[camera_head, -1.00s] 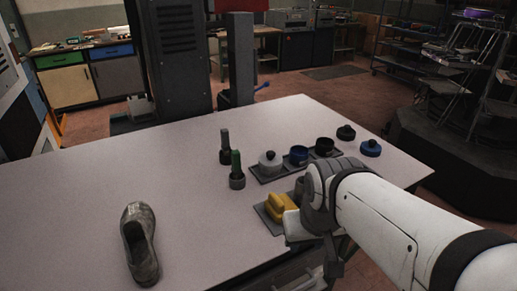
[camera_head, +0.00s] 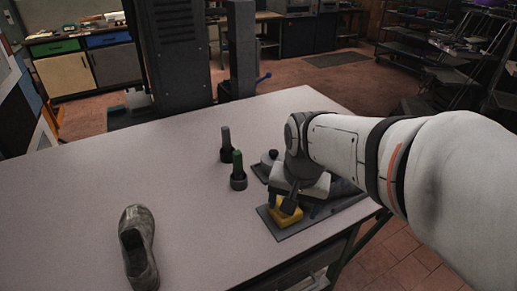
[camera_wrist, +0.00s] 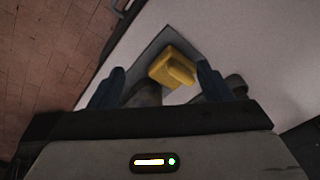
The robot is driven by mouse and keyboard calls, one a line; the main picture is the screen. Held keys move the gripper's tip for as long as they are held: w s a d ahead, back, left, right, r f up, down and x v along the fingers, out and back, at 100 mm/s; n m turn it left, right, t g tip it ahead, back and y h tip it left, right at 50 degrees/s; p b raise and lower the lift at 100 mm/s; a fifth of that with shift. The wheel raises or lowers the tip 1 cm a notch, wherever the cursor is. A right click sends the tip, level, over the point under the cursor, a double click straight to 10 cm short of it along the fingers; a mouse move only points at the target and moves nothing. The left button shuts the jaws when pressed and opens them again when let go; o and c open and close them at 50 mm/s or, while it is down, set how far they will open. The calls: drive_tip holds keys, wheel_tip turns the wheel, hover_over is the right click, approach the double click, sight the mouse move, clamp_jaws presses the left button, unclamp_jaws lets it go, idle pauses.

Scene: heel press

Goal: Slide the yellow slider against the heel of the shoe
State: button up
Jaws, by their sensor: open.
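The yellow slider (camera_head: 287,213) sits on a dark flat plate (camera_head: 300,228) near the table's right front edge. In the wrist view the slider (camera_wrist: 173,66) shows between and beyond my two fingers, nearer the right one. My gripper (camera_head: 291,203) is over the slider and partly hides it in the head view. It is open, with its fingers (camera_wrist: 160,88) wide apart and nothing held between them. The grey shoe (camera_head: 138,250) stands at the table's left front, well apart from the slider and my gripper.
Two dark upright holders, one with a grey handle (camera_head: 226,144) and one with a green handle (camera_head: 237,165), stand left of my arm. A grey knobbed part (camera_head: 269,158) is behind my gripper. The table (camera_head: 190,215) between shoe and slider is clear.

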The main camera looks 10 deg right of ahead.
sight(280, 203)
drive_tip(key=shift+o, duration=0.9)
drive_tip(key=w+m+g+p, duration=0.1)
drive_tip(key=w+m, duration=0.3)
drive_tip(key=w+m+p, duration=0.1)
drive_tip(key=w+m, duration=0.3)
drive_tip(key=shift+w+a+f+m+g, duration=0.15)
drive_tip(key=shift+w+f+m+g, duration=0.05)
drive_tip(key=shift+w+m+g, duration=0.2)
drive_tip(key=shift+f+p, duration=0.3)
drive_tip(key=shift+f, duration=0.2)
wheel_tip(280, 203, down, 7)
drive_tip(key=shift+w+p, duration=0.1)
drive_tip(key=shift+p, duration=0.25)
drive_tip(key=shift+c, duration=0.3)
drive_tip(key=c, duration=1.3)
drive_tip(key=shift+w+d+b, duration=0.15)
drive_tip(key=shift+w+d, duration=0.05)
drive_tip(key=shift+d, duration=0.4)
drive_tip(key=shift+w+d+b, duration=0.15)
drive_tip(key=shift+d, duration=0.4)
drive_tip(key=o, duration=1.4)
drive_tip(key=shift+c, duration=0.2)
